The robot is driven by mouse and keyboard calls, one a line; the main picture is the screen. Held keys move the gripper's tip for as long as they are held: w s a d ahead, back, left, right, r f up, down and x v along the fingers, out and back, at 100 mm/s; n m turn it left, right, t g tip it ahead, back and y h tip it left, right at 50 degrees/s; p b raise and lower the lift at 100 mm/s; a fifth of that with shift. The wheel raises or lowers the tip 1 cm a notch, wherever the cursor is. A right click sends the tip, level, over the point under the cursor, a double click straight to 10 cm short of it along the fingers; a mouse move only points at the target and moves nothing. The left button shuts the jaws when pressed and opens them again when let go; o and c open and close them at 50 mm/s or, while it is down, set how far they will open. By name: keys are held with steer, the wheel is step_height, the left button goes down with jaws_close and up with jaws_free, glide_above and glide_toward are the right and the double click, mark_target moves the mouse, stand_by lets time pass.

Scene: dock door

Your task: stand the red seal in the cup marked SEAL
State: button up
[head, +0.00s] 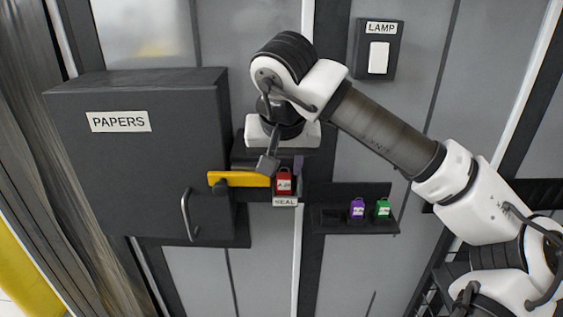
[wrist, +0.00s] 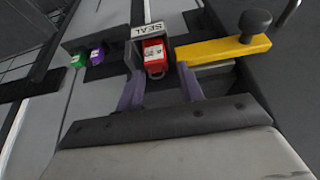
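The red seal (head: 284,182) stands upright in the cup marked SEAL, right behind its label (head: 285,202). In the wrist view the red seal (wrist: 154,52) is seen from above with its loop toward me, against the SEAL label (wrist: 147,30). The label hides the seal's lower end. My gripper (head: 284,165) is just above the seal. In the wrist view my gripper (wrist: 161,78) has its two purple fingers apart, one on each side of the seal's top, with gaps showing. It is open and holds nothing.
A yellow bar (head: 240,179) with a dark knob reaches from the PAPERS box (head: 135,160) to beside the cup. A purple seal (head: 357,209) and a green seal (head: 382,208) stand on a dark rack (head: 330,226) at right. A LAMP switch (head: 378,58) is above.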

steer(key=shift+s+d+f, duration=0.2)
steer(key=shift+f, duration=0.45)
steer(key=shift+w+r+p, duration=0.1)
steer(key=shift+r+p, duration=0.35)
steer(key=shift+r, duration=0.3)
steer(key=b+v, duration=0.2)
steer(key=v, duration=1)
steer(key=shift+w+b, duration=0.3)
steer(key=shift+b, duration=0.05)
